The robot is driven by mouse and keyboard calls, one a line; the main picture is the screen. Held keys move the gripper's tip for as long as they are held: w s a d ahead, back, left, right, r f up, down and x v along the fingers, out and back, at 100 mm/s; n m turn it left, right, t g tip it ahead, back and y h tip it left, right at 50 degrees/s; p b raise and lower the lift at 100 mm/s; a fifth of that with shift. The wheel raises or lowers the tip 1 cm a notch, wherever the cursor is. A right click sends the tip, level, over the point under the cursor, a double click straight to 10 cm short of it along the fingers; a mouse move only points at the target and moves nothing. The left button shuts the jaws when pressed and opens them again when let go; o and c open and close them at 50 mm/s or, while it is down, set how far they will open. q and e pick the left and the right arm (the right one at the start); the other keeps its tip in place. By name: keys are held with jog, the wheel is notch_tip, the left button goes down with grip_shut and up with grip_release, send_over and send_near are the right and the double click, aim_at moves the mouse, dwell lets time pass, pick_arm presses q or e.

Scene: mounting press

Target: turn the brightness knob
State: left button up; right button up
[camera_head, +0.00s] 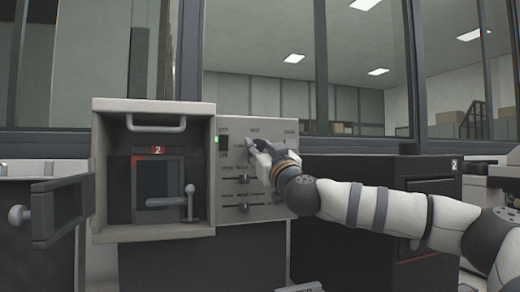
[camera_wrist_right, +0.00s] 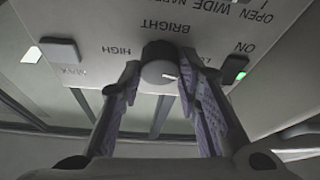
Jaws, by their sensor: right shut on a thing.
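The brightness knob (camera_wrist_right: 158,72) is a round dark knob with a pale grey face, under the upside-down label BRIGHT in the right wrist view. A short white mark on its face points right, towards the partly covered label opposite HIGH. My right gripper (camera_wrist_right: 160,82) has one finger on each side of the knob and is shut on it. In the head view my right gripper (camera_head: 257,150) reaches the upper part of the control panel (camera_head: 270,207) and hides the knob. My left gripper is not in view.
A green light (camera_wrist_right: 241,76) and dark switch (camera_wrist_right: 234,68) sit near the knob's right finger. Another dark control (camera_wrist_right: 60,50) is at left. Sliders (camera_head: 243,180) line the panel below. The press chamber (camera_head: 158,190) stands left, its door (camera_head: 62,208) swung open.

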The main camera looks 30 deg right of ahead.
jog(key=m+h, duration=0.1)
jog(key=m, duration=0.2)
jog(key=m+h, duration=0.2)
jog(key=shift+a+m+g, duration=0.1)
jog(key=shift+m+g, duration=0.2)
jog(key=shift+m, duration=0.1)
jog(key=m+g+h, duration=0.1)
jog(key=m+h, duration=0.1)
jog(key=m, duration=0.3)
jog(key=shift+a+r, duration=0.1)
jog(key=m+g+h, duration=0.1)
jog(key=m, duration=0.2)
jog(key=m+g+h, duration=0.1)
jog(key=m, duration=0.2)
jog(key=shift+g, duration=0.3)
jog(key=shift+a+r+m+g, duration=0.1)
jog(key=shift+m+g, duration=0.6)
jog(key=shift+m, duration=1.3)
jog(key=o, duration=1.1)
jog(key=shift+o, duration=0.2)
